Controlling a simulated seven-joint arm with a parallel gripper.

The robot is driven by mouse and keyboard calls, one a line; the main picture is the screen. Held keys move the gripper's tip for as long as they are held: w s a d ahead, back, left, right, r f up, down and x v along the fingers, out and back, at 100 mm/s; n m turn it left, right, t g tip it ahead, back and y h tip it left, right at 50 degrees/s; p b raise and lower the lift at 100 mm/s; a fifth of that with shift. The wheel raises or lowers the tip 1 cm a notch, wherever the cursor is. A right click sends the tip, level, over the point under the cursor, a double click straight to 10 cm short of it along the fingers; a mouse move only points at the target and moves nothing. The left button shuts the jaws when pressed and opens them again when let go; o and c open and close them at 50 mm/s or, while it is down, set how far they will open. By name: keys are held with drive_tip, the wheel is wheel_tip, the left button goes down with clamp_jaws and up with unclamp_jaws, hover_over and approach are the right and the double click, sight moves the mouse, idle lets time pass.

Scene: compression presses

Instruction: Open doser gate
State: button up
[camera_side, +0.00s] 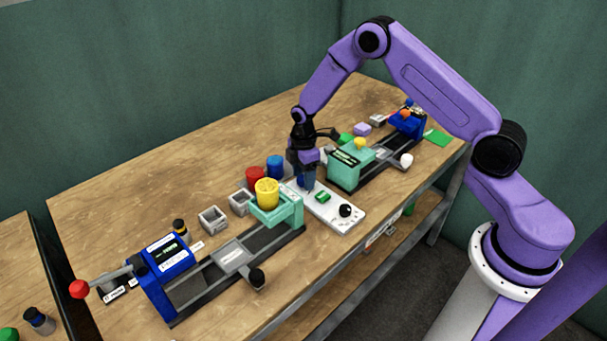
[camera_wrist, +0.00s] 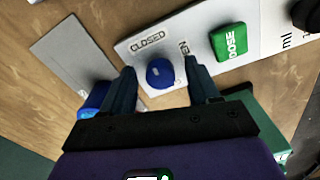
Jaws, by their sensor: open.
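The white doser panel (camera_wrist: 205,22) lies on the table; in the side view (camera_side: 335,216) it is right of centre. A round blue knob (camera_wrist: 160,73) sits on it, between a CLOSED label (camera_wrist: 148,43) and a partly covered label ending in "EN" (camera_wrist: 183,47). My gripper (camera_wrist: 159,68) is open above the panel, one finger on each side of the blue knob; contact cannot be told. A green DOSE button (camera_wrist: 228,42) is right of the right finger. In the side view my gripper (camera_side: 306,184) points down at the panel's left end and hides the knob.
A black knob (camera_side: 345,210) is at the panel's right end. Another teal press (camera_side: 344,172) stands close on the right.

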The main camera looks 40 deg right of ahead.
drive_tip(key=c, duration=1)
drive_tip(key=shift+c, duration=0.2)
drive_tip(key=m, duration=0.4)
drive_tip(key=shift+s+m, duration=0.1)
drive_tip(key=shift+m, duration=0.3)
drive_tip(key=m, duration=0.4)
drive_tip(key=shift+m, duration=0.3)
drive_tip(key=m, duration=0.4)
drive_tip(key=shift+a, duration=0.15)
drive_tip(key=shift+m, duration=2.2)
drive_tip(key=o, duration=1)
